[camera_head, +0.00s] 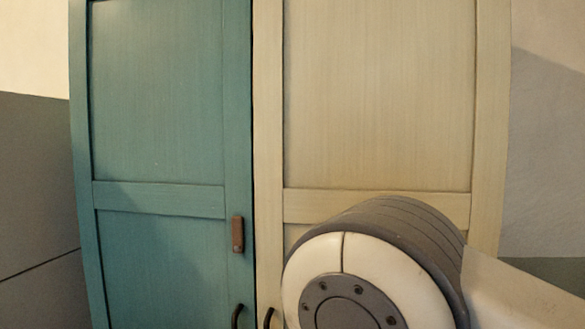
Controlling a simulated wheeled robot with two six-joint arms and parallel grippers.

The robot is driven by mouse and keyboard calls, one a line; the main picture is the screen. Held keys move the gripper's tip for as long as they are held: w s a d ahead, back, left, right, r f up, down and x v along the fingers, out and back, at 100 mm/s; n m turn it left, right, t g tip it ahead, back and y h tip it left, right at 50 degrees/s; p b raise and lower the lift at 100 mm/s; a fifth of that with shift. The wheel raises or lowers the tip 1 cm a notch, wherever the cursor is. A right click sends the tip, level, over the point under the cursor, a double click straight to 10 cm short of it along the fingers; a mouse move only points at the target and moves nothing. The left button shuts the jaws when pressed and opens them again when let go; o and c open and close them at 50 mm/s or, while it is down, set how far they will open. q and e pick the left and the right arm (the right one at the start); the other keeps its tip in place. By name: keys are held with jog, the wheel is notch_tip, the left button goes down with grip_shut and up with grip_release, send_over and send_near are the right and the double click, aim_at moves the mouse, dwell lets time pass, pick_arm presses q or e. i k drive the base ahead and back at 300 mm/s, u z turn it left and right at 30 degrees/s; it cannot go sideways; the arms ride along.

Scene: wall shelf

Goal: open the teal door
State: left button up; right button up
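The teal door (160,110) fills the left half of the cabinet front and looks shut, flush beside the cream door (380,100). A small brown block-like fitting (238,234) is on the teal door's right stile. A dark curved handle (237,316) shows below it, near the door's right edge, cut off by the bottom of the view. Neither gripper is in view. A large rounded joint of one of my arms stands in front of the lower cream door and hides part of it.
A second dark handle (268,317) is on the cream door close to the teal door's handle. A grey wall panel (35,190) is left of the cabinet, and a plain wall (550,150) is on the right. The space before the teal door looks clear.

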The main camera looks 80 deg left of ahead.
aim_at(161, 91)
jog(key=u, duration=5.1)
jog(key=k, duration=0.5)
jog(key=z, duration=1.45)
